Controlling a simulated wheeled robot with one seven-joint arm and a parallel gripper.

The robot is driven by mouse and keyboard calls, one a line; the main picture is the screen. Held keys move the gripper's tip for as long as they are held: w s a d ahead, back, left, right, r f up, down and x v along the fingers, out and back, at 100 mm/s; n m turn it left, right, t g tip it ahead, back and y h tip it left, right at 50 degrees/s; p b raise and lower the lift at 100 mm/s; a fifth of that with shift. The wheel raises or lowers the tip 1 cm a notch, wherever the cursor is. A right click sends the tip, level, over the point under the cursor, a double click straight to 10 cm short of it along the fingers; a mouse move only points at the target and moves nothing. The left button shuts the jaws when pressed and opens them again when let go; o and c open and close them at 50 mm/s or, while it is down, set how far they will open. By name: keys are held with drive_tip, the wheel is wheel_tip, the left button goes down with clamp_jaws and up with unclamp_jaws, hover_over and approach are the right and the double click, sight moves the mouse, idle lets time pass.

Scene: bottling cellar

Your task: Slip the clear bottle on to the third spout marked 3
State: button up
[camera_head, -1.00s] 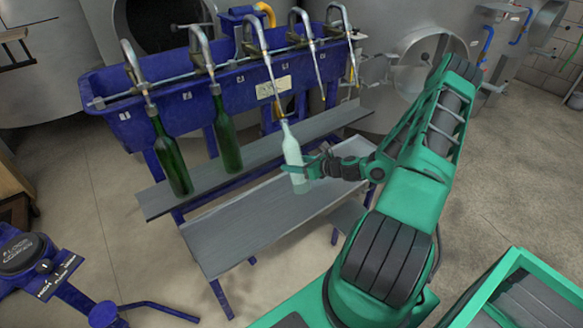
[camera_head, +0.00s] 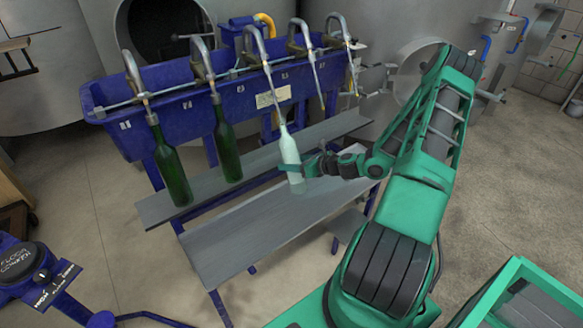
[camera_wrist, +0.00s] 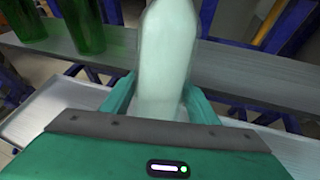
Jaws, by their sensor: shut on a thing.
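The clear bottle (camera_head: 290,154) is pale, nearly upright with a slight lean, and its neck points up. My gripper (camera_head: 291,169) is shut around its body from the right. The wrist view shows the bottle (camera_wrist: 168,60) between the green fingers, its mouth out of frame. The third spout (camera_head: 272,85) is a curved metal pipe with a thin tube hanging down from the blue trough. The tube's lower end meets the bottle's mouth in the head view; I cannot tell whether it is inside.
Two green bottles (camera_head: 173,170) (camera_head: 227,150) hang at the first and second spouts. The fourth spout (camera_head: 310,60) and the fifth beside it have no bottle. A grey shelf (camera_head: 345,122) runs behind the clear bottle, with a lower grey tray (camera_head: 225,245) in front. The blue trough (camera_head: 170,105) stands behind.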

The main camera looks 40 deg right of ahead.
sight(285, 126)
drive_tip(key=shift+w+a+r, duration=0.1)
drive_tip(key=shift+w+r, duration=0.95)
drive_tip(key=shift+r, duration=1.15)
drive_tip(key=shift+w+r, duration=1)
drive_tip(key=shift+r, duration=1.15)
drive_tip(key=shift+w+a+r, duration=0.1)
drive_tip(key=shift+w+r, duration=0.95)
drive_tip(key=shift+r, duration=1.15)
drive_tip(key=w+f+t, duration=0.3)
drive_tip(key=w, duration=0.3)
drive_tip(key=shift+f+n+y, duration=0.15)
drive_tip(key=shift+n+y, duration=0.15)
drive_tip(key=shift+y, duration=0.1)
drive_tip(key=shift+s+f, duration=0.2)
drive_tip(key=shift+f, duration=0.75)
drive_tip(key=o, duration=1.6)
drive_tip(key=shift+o, duration=0.2)
drive_tip(key=shift+f, duration=0.1)
drive_tip(key=shift+s, duration=0.15)
drive_tip(key=v, duration=1)
drive_tip(key=shift+s, duration=0.2)
